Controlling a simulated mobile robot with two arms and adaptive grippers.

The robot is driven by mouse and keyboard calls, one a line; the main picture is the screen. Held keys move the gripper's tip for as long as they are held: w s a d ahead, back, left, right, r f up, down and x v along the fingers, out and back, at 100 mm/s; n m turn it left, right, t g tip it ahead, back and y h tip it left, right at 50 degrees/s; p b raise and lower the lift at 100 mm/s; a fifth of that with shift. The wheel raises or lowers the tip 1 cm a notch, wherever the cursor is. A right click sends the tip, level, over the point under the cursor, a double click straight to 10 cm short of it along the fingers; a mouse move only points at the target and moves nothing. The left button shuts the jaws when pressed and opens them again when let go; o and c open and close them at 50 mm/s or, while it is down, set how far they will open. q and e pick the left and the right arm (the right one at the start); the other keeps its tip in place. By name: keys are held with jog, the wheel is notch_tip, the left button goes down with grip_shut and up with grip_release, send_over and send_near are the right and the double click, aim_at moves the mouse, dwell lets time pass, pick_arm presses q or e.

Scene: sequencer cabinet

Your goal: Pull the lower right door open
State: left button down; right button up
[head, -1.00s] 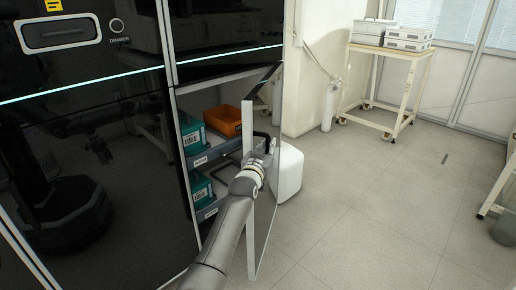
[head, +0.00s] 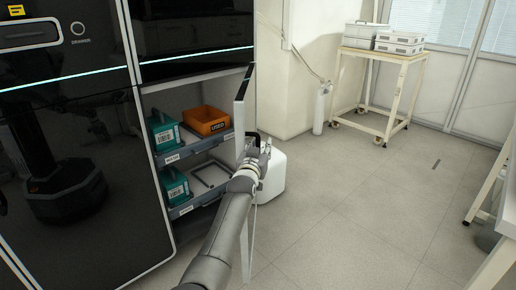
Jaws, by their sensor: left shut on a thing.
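The lower right door (head: 240,118) of the black cabinet stands open and shows nearly edge-on. My left gripper (head: 259,147) is at the door's right side, about halfway down, and is shut on its handle. The gripper's wrist and the door hide most of the handle. Inside the open compartment are two grey pull-out shelves. An orange bin marked USED (head: 206,121) and a teal box (head: 163,133) sit on the upper shelf. Another teal box (head: 174,186) and a dark frame sit on the lower shelf. My right gripper is not in view.
A white rounded container (head: 272,178) stands on the floor just behind the door. A wheeled cart (head: 375,54) with grey cases is at the back. A table edge (head: 497,262) is at the lower right. The floor between is clear.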

pick_arm(q)
jog(key=shift+d+r, duration=0.2)
jog(key=shift+r, duration=0.4)
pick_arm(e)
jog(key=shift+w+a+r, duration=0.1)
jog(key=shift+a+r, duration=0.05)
pick_arm(q)
jog(key=c, duration=1.6)
grip_release()
jog(key=shift+w+d+f, duration=0.15)
jog(key=shift+w+d, duration=0.05)
jog(key=shift+w, duration=0.05)
jog(key=shift+c, duration=0.6)
jog(key=shift+a, duration=0.1)
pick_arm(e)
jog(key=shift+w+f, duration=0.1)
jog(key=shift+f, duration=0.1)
pick_arm(q)
jog(key=shift+a+f, duration=0.1)
jog(key=shift+a, duration=0.05)
